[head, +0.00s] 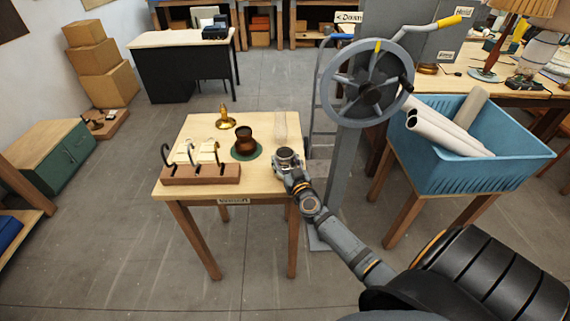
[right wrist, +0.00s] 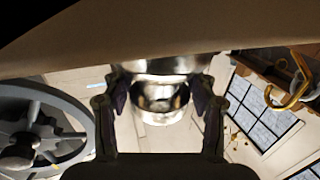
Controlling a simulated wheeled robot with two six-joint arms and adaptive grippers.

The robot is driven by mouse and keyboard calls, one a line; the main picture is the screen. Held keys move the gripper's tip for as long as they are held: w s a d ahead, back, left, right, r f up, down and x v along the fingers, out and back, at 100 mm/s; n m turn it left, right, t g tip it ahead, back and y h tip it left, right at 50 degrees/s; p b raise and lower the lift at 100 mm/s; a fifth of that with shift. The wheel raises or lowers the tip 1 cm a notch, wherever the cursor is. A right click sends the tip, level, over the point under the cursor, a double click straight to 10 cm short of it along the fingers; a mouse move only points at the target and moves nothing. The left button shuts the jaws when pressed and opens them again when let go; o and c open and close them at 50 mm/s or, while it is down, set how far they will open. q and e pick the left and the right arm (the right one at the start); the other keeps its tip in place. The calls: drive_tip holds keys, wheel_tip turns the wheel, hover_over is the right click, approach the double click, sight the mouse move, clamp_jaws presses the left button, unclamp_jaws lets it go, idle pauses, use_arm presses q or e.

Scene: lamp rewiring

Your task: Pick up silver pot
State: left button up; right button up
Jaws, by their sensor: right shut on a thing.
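The silver pot (head: 286,155) is at the right side of the small wooden table in the head view. In the right wrist view the shiny pot (right wrist: 160,92) sits between the two fingers. My right gripper (head: 288,166) is shut on it, with a finger on each side (right wrist: 160,105). I cannot tell whether the pot touches the tabletop (head: 262,182). My left gripper is not in view.
On the table are a dark brown pot (head: 245,141) on a green mat, a brass piece (head: 226,120), a clear glass-like cylinder (head: 280,124) and a wooden hook rack (head: 200,175). A large handwheel (head: 367,84) and a blue crate (head: 480,168) stand to the right.

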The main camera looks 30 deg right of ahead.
sight(285, 155)
drive_tip(key=shift+r+p, duration=0.5)
wheel_tip(285, 155, up, 3)
drive_tip(key=p, duration=0.2)
drive_tip(key=shift+w+p, duration=0.1)
drive_tip(key=shift+p, duration=0.3)
drive_tip(key=s+d+r+p, duration=0.2)
drive_tip(key=s+r+p, duration=0.1)
drive_tip(key=s, duration=0.3)
drive_tip(key=s+d+r+p, duration=0.3)
drive_tip(key=s+r, duration=0.3)
drive_tip(key=s, duration=0.1)
drive_tip(key=shift+s, duration=0.15)
